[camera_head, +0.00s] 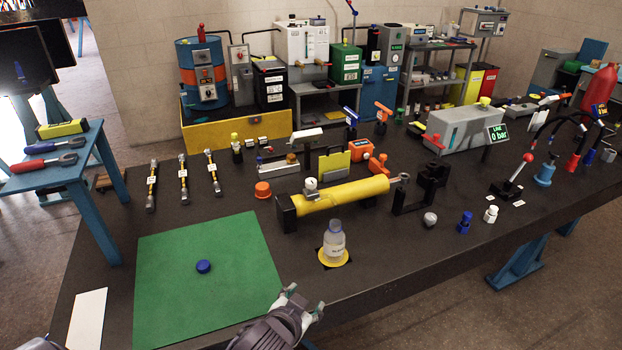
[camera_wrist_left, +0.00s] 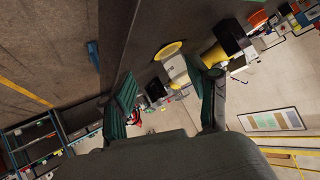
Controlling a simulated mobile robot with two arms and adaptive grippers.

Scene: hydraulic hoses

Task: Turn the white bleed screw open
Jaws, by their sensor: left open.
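A yellow cylinder (camera_head: 343,195) lies across dark end blocks near the middle of the bench. A small white knob that looks like the bleed screw (camera_head: 311,184) stands on top near its left end. My left gripper (camera_head: 304,303) is at the bench's front edge, apart from the cylinder and nearer the camera. It is open, with nothing between its fingers. In the left wrist view its two fingers (camera_wrist_left: 165,92) are spread, with the bottle and part of the yellow cylinder (camera_wrist_left: 214,56) beyond them. I cannot make out the screw there. My right gripper is not in view.
A clear bottle (camera_head: 333,242) stands on a yellow disc (camera_head: 347,261) between my left gripper and the cylinder. A green mat (camera_head: 190,295) with a blue cap (camera_head: 203,266) lies to the left. An orange cap (camera_head: 262,189) is left of the cylinder. A dark bracket (camera_head: 421,188) stands right.

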